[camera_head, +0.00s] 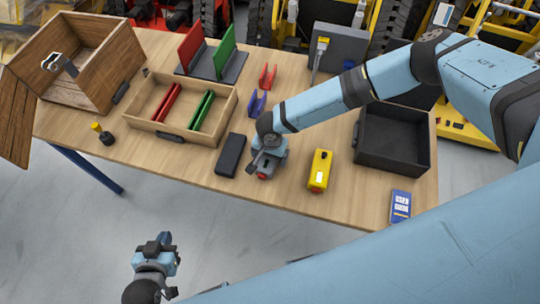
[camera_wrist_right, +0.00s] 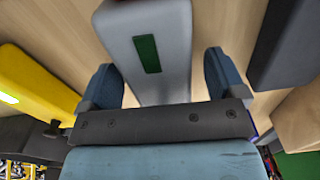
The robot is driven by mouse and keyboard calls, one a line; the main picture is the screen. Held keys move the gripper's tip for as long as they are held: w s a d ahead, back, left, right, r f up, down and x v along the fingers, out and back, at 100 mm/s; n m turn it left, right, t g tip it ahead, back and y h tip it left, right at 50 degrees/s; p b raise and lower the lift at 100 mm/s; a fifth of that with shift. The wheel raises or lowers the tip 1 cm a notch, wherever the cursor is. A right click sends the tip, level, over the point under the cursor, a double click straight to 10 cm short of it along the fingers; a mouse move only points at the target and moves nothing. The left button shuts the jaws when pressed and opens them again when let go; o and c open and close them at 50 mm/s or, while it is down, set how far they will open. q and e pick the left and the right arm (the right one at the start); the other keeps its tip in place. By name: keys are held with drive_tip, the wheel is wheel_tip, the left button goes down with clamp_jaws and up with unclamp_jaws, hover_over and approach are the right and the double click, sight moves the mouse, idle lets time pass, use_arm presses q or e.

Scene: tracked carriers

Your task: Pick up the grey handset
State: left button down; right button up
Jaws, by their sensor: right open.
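The grey handset (camera_wrist_right: 155,45), with a green screen, lies on the table and fills the space between the fingers of my right gripper (camera_wrist_right: 162,82) in the right wrist view. The fingers are open, one on each side of it, with a gap visible on the right. In the head view my right gripper (camera_head: 268,153) is over the handset and hides most of it; a red part shows at its near end. My left gripper (camera_head: 156,246) hangs off the table at the lower left; its finger gap is not clear.
A black handset (camera_head: 231,155) lies close on the left and a yellow handset (camera_head: 320,171) on the right. A wooden tray (camera_head: 147,116) with red and green pieces, a black bin (camera_head: 391,163), a blue manual box (camera_head: 400,206) and an open wooden crate (camera_head: 110,62) also stand on the table.

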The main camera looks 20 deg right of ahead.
drive_tip(key=shift+f, duration=0.25)
drive_tip(key=c, duration=1.1)
drive_tip(key=shift+c, duration=0.2)
drive_tip(key=shift+r, duration=0.1)
